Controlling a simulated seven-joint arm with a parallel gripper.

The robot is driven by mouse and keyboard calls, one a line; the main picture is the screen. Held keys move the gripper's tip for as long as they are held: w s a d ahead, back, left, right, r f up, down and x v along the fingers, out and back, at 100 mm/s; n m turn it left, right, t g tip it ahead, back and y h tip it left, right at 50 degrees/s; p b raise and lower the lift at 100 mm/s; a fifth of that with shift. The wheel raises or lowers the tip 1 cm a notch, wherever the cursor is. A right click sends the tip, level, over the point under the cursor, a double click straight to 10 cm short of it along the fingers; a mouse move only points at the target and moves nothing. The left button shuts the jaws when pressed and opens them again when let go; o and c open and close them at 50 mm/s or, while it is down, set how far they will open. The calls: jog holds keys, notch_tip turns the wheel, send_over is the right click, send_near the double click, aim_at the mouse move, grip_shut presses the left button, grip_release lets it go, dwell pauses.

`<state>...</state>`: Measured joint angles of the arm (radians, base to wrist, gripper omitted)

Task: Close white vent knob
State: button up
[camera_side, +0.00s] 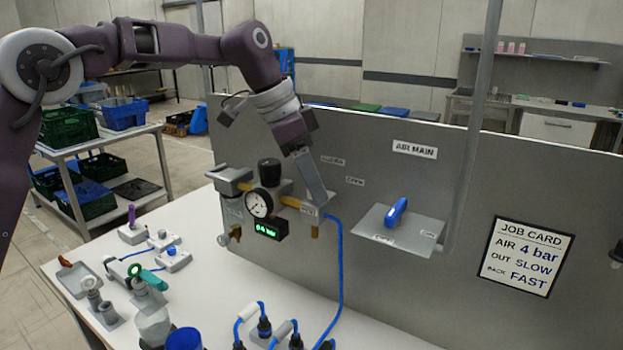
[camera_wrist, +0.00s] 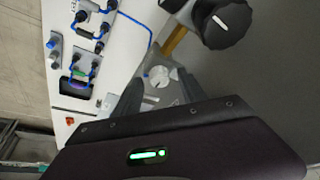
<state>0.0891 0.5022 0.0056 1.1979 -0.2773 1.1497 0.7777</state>
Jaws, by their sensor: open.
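The white vent knob (camera_wrist: 158,75) is a small round knob on a grey block in the wrist view. It shows between my two grey fingertips; whether they touch it cannot be told. My gripper (camera_wrist: 160,88) is open and empty. In the side view my gripper (camera_side: 316,186) points down at the right end of the air unit, and its grey finger hides the knob there.
A black regulator knob (camera_side: 269,172) stands left of my gripper, above a round gauge (camera_side: 258,203) and a green display (camera_side: 270,230). A blue-handled lever (camera_side: 397,211) sits on a plate (camera_side: 375,232) to the right. A blue hose (camera_side: 341,270) runs down the panel.

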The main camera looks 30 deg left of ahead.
jog(key=shift+c, duration=0.4)
grip_shut()
jog(key=n, duration=0.2)
jog(key=n+t+y, duration=0.1)
jog(key=n, duration=0.1)
jog(key=shift+s+d+n+y, duration=0.1)
jog(key=shift+d+n+y, duration=0.05)
jog(key=shift+n+y, duration=0.2)
jog(key=n+y, duration=0.1)
jog(key=n, duration=0.3)
jog(key=shift+d+n+y, duration=0.1)
jog(key=shift+n+y, duration=0.25)
jog(key=n+y, duration=0.1)
jog(key=n, duration=0.3)
jog(key=shift+d+n+y, duration=0.1)
jog(key=shift+n+y, duration=0.2)
jog(key=shift+y, duration=0.1)
jog(key=shift+d+n+g+y, duration=0.1)
jog(key=shift+n+g+y, duration=0.4)
jog(key=shift+n, duration=1.4)
